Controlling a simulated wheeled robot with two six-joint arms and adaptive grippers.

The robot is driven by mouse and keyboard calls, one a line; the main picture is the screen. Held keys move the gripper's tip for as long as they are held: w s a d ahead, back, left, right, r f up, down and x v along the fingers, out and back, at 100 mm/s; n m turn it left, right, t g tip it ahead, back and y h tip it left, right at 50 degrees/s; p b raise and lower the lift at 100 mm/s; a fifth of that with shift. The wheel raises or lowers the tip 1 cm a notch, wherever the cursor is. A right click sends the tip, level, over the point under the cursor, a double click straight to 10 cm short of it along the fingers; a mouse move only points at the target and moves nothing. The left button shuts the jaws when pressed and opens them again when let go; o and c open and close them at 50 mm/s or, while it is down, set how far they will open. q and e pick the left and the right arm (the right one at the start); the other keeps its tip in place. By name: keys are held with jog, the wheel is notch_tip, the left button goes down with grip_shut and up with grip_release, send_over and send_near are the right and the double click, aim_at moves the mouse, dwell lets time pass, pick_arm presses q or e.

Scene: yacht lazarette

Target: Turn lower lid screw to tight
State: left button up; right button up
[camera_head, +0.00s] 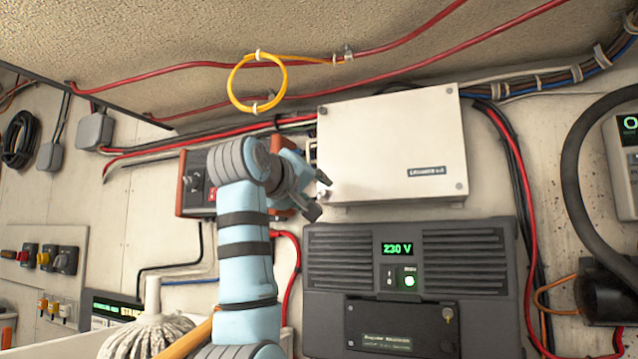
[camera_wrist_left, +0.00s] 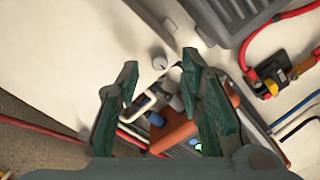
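A white box (camera_head: 395,145) with a flat lid hangs on the wall in the head view, with small screws at visible lid corners, such as the lower right screw (camera_head: 459,186). My left gripper (camera_head: 319,195) is at the box's lower left corner, its fingers spread and pointing right. A small pale round screw head (camera_wrist_left: 160,63) shows between the fingertips of my left gripper (camera_wrist_left: 160,66) in the left wrist view, on the edge of the white surface. I see a gap on both sides of it. Its slot direction is too small to tell. My right gripper is not in view.
Below the box is a dark unit (camera_head: 320,270) reading 230 V, with a black lower panel (camera_head: 400,325). An orange-edged device (camera_head: 196,185) sits behind my left arm. Red cables and a yellow cable loop (camera_head: 233,80) run above. A mop head (camera_head: 145,335) stands lower left.

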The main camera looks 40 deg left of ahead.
aim_at(323, 193)
pick_arm(q)
jog(key=x, duration=0.2)
jog(key=shift+w+a+p, duration=0.2)
jog(key=shift+w+p, duration=0.1)
jog(key=shift+p, duration=0.05)
jog(key=shift+s, duration=0.1)
grip_shut()
